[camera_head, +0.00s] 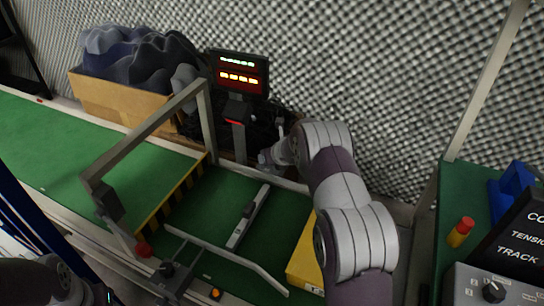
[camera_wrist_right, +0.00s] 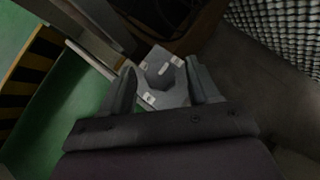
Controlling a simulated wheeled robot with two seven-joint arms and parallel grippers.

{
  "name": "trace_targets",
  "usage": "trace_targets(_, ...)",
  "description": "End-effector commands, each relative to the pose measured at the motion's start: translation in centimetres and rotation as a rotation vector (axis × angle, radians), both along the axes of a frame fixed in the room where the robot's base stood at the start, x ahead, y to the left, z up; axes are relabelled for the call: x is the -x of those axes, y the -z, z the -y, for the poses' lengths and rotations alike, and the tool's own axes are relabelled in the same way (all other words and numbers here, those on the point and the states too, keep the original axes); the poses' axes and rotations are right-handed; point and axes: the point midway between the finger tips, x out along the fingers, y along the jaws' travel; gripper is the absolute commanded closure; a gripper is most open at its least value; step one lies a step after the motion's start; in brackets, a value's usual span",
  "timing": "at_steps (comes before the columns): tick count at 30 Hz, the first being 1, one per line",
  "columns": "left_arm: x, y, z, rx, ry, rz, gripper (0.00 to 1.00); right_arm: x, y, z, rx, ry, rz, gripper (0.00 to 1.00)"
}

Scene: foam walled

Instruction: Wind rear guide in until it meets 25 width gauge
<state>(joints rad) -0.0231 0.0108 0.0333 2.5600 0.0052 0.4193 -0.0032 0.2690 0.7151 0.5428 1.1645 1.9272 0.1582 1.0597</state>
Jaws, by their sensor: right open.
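My right gripper (camera_head: 268,160) reaches over the back edge of the conveyor. In the right wrist view its two fingers (camera_wrist_right: 160,85) are open on either side of a grey lobed piece with white marks (camera_wrist_right: 165,72), which looks like a winding knob; contact cannot be told. A pale rod (camera_wrist_right: 92,58) runs from near it toward the belt. A grey bar with a dark inset (camera_head: 248,217) lies across the green belt (camera_head: 215,205). A bent grey rail (camera_head: 225,259) runs along the belt's front side. I cannot tell which piece is the rear guide or 25 gauge. My left gripper is out of view.
A grey gate frame (camera_head: 145,130) spans the belt beside a yellow-black striped strip (camera_head: 172,203). A lit display (camera_head: 239,75) and a cardboard box of dark foam (camera_head: 110,100) stand behind. A yellow block (camera_head: 305,258) sits beside my right arm. A control panel (camera_head: 500,285) is at right.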

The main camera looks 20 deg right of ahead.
Motion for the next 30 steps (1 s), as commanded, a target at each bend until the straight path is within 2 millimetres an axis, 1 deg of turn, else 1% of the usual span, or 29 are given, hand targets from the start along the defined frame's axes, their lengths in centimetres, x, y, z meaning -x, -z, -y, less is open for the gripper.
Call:
trace_targets(1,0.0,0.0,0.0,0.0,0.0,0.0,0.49,0.0,0.0,0.0,0.0,0.0,0.0,0.39)
trace_targets(2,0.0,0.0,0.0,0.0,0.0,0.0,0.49,0.0,0.0,0.0,0.0,0.0,0.0,0.48)
trace_targets(3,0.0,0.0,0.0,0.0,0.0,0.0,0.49,0.0,0.0,0.0,0.0,0.0,0.0,0.61)
trace_targets(5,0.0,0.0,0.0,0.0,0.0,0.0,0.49,0.0,0.0,0.0,0.0,0.0,0.0,0.81)
trace_targets(6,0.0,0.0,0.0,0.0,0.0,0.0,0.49,0.0,0.0,0.0,0.0,0.0,0.0,0.94)
trace_targets(11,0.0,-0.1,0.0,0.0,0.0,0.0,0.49,0.0,-0.1,0.0,0.0,-0.003,0.0,0.95)
trace_targets(16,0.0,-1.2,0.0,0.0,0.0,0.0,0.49,0.1,-0.3,0.1,0.0,-0.034,-0.002,0.95)
trace_targets(20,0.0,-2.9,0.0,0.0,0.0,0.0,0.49,0.1,-0.6,0.2,-0.002,-0.096,-0.003,0.95)
trace_targets(27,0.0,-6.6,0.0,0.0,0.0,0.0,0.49,0.1,-0.7,0.4,-0.002,-0.284,-0.003,0.95)
trace_targets(30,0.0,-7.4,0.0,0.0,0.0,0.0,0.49,0.1,-0.4,0.5,-0.002,-0.371,-0.003,0.95)
